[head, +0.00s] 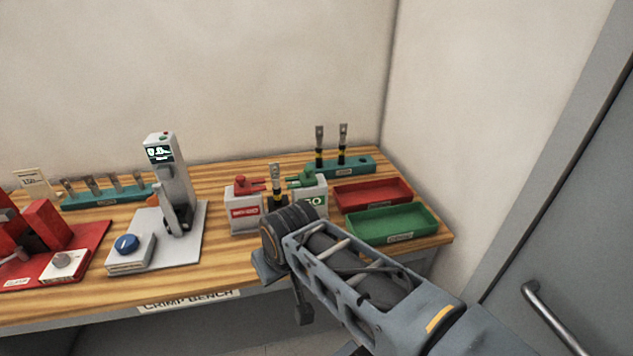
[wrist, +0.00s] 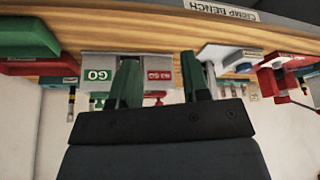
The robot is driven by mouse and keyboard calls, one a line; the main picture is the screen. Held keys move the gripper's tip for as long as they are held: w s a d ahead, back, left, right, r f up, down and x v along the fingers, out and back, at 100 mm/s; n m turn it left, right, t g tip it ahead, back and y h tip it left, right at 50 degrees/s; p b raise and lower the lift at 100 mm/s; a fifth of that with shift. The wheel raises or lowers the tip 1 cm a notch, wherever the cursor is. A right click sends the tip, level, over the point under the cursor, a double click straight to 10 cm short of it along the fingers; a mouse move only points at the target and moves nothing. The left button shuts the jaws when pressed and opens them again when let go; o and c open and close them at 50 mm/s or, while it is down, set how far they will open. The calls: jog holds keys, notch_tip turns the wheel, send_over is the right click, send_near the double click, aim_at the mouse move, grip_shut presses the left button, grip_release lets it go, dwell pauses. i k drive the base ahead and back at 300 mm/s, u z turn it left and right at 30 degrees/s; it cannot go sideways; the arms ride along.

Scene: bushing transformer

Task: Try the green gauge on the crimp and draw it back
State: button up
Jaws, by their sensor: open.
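The green gauge (head: 309,180) rests on the white GO block (head: 312,199), its handle on top. In the wrist view, which is upside down, the GO block's label (wrist: 98,75) shows left of my fingers, and the gauge is largely hidden. A cable with a crimped lug (head: 276,179) stands upright between the GO block and the NO-GO block (head: 245,212). The red gauge (head: 245,184) lies on the NO-GO block. My gripper (wrist: 159,60) is open and empty, in front of these blocks and apart from them. In the head view my arm hides the fingers.
A red tray (head: 372,193) and a green tray (head: 390,222) lie at the bench's right end. Behind stands a teal rack (head: 345,167) with two lugged cables. A grey press (head: 172,190) and red tool (head: 45,240) are at left. A wall closes the right side.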

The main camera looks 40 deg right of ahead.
aim_at(307, 178)
jog(key=z, duration=0.75)
jog(key=i, duration=0.45)
jog(key=u, duration=0.05)
jog(key=k, duration=1.2)
jog(key=u, duration=0.65)
jog(key=i, duration=1.25)
jog(key=z, duration=0.4)
